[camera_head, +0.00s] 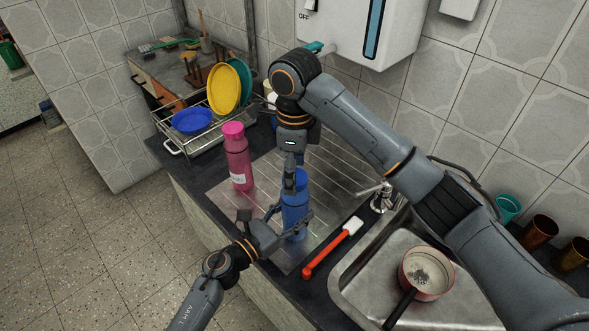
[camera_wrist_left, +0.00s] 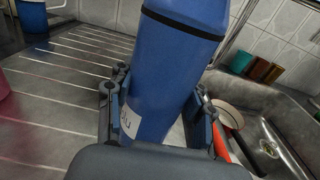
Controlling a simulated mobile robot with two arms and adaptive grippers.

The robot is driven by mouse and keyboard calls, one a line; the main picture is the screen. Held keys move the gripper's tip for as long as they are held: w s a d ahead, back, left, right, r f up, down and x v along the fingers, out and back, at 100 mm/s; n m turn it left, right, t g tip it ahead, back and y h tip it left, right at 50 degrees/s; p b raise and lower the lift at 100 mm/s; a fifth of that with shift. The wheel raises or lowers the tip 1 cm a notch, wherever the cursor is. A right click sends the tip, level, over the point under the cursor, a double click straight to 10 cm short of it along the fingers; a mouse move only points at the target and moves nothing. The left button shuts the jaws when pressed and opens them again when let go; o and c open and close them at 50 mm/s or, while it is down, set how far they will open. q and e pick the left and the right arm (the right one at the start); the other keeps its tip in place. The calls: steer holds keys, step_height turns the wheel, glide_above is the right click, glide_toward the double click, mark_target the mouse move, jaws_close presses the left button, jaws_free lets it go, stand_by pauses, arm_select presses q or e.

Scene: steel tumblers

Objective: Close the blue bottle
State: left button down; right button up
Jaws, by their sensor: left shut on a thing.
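The blue bottle (camera_head: 294,218) stands on the ridged steel drainboard. My left gripper (camera_head: 279,222) comes in from the lower left and is shut around the bottle's body. In the left wrist view, the blue bottle (camera_wrist_left: 165,75) rises between the two fingers, with a white label low down and a black band near the top. Its very top is cut off there. My right gripper (camera_head: 289,183) points down at the bottle's top, where some blue shows beside its fingers. Whether it holds a cap, and how the cap sits, is hidden.
A pink bottle (camera_head: 238,163) stands to the left on the drainboard. A red-and-white brush (camera_head: 331,248) lies to the right, before the sink (camera_head: 455,312) with a saucepan (camera_head: 428,271). A dish rack (camera_head: 180,147) with plates and a bowl stands behind. Several cups line the right.

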steer(key=shift+r, duration=2.25)
steer(key=shift+c, duration=0.3)
